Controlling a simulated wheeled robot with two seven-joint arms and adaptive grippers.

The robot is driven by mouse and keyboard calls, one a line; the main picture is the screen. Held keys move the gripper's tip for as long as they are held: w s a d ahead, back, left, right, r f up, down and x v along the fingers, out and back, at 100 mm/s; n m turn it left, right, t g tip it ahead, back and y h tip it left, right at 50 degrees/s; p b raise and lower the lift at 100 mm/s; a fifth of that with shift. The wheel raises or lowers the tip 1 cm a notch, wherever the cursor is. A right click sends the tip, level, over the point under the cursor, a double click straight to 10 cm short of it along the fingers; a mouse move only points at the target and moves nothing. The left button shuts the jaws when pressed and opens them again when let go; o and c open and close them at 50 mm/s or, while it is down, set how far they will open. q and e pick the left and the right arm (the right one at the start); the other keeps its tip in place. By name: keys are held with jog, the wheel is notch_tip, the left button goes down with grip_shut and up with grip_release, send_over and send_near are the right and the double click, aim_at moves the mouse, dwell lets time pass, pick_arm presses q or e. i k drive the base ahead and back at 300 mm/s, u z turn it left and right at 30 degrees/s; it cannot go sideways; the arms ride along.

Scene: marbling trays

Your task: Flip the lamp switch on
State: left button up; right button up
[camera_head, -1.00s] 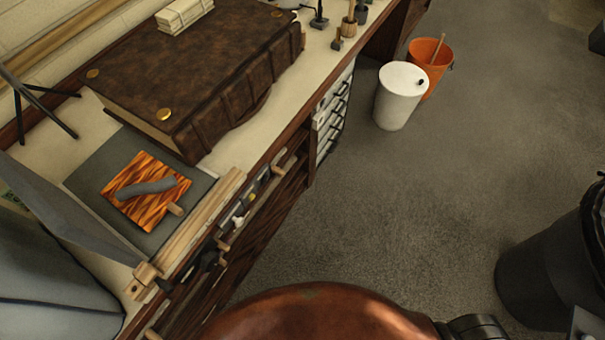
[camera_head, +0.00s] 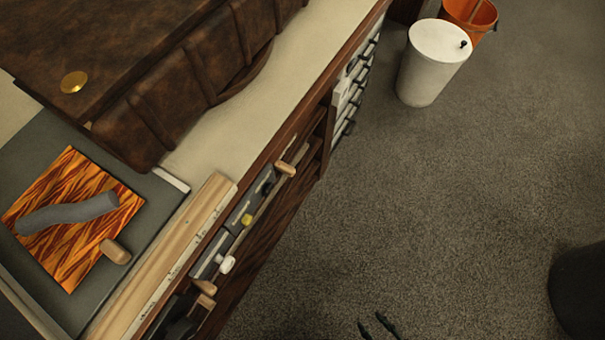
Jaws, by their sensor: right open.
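No lamp shows, and I cannot tell any part for certain as its switch. Small fittings line the front edge of the bench, among them a yellow knob (camera_head: 247,220), a white knob (camera_head: 227,264) and a wooden peg (camera_head: 286,168). Only the dark fingertips of my right gripper (camera_head: 375,327) show, at the bottom edge. They are apart with nothing between them, over the floor and to the right of the bench front. My left gripper is out of view.
A large brown leather-like case (camera_head: 110,70) fills the back of the bench. An orange marbled sheet (camera_head: 70,190) with a grey roll lies at left. A white bin (camera_head: 430,75) and an orange bucket (camera_head: 472,14) stand on the floor. Open grey floor (camera_head: 450,190) lies at right.

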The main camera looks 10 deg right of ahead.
aim_at(267, 190)
jog(key=u, duration=1.6)
jog(key=k, duration=0.6)
jog(key=z, duration=1.3)
